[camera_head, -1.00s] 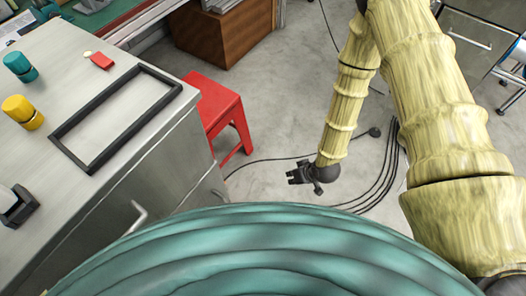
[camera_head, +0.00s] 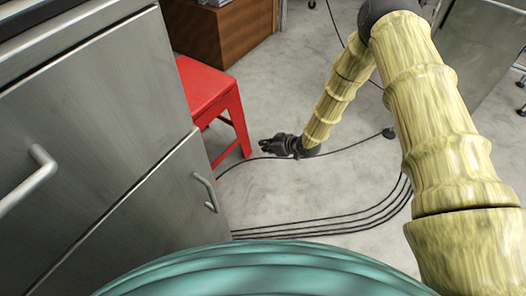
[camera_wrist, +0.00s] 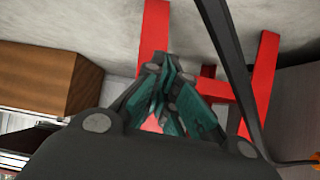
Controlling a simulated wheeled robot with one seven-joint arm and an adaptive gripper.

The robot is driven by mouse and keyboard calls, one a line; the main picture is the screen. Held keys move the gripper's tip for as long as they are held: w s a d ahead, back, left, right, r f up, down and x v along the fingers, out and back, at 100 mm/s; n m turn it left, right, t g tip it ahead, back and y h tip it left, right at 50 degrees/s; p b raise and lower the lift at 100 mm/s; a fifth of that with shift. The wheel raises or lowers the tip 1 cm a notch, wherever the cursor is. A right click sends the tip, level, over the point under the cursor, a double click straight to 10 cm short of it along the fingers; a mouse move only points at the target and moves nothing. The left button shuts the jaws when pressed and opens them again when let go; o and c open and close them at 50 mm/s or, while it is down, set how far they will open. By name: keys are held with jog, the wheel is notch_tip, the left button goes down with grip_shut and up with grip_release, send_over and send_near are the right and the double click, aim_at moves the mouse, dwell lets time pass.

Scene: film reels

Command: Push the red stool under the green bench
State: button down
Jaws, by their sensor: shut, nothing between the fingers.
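The red stool (camera_head: 207,88) stands upright on the floor beside the metal cabinet, which hides part of it. My gripper (camera_head: 264,145) is low over the floor, just right of the stool's near leg, pointing left toward it. A narrow gap appears between them, though contact is hard to judge. In the wrist view my gripper (camera_wrist: 166,72) has its fingers together and empty, with the stool's red legs and crossbar (camera_wrist: 265,75) beyond them. The green bench is not visible in the current views.
The metal cabinet (camera_head: 110,140) with handles fills the left side. A brown wooden box (camera_head: 225,33) stands behind the stool; it also shows in the wrist view (camera_wrist: 40,78). Black cables (camera_head: 320,222) lie across the floor. Bare floor (camera_head: 290,80) lies right of the stool.

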aim_at(245, 134)
jog(key=shift+n+y, duration=0.4)
jog(key=shift+n, duration=0.3)
jog(key=w+a+f+b, duration=0.1)
jog(key=w+b, duration=0.1)
jog(key=w+a+f+b, duration=0.3)
jog(key=w+f+b, duration=0.1)
jog(key=shift+a+f+b, duration=0.1)
jog(key=shift+a+b, duration=0.05)
jog(key=shift+b, duration=0.15)
jog(key=shift+w+a, duration=0.1)
jog(key=shift+a, duration=0.05)
dwell(0.7)
jog(key=shift+w+a+b, duration=0.25)
jog(key=shift+w+a, duration=0.6)
jog(key=shift+a, duration=0.35)
jog(key=shift+w+a+b, duration=0.25)
jog(key=shift+w+a, duration=0.6)
jog(key=shift+a, duration=0.3)
jog(key=shift+w+a+b, duration=0.25)
jog(key=shift+w+a, duration=0.6)
jog(key=shift+a, duration=0.35)
jog(key=shift+p+v, duration=0.95)
jog(key=shift+v, duration=0.3)
jog(key=s+d+p, duration=0.2)
jog(key=d+p, duration=0.1)
jog(key=shift+s+d+r, duration=0.3)
jog(key=shift+r, duration=0.1)
jog(key=shift+s+d, duration=0.2)
jog(key=shift+d, duration=0.1)
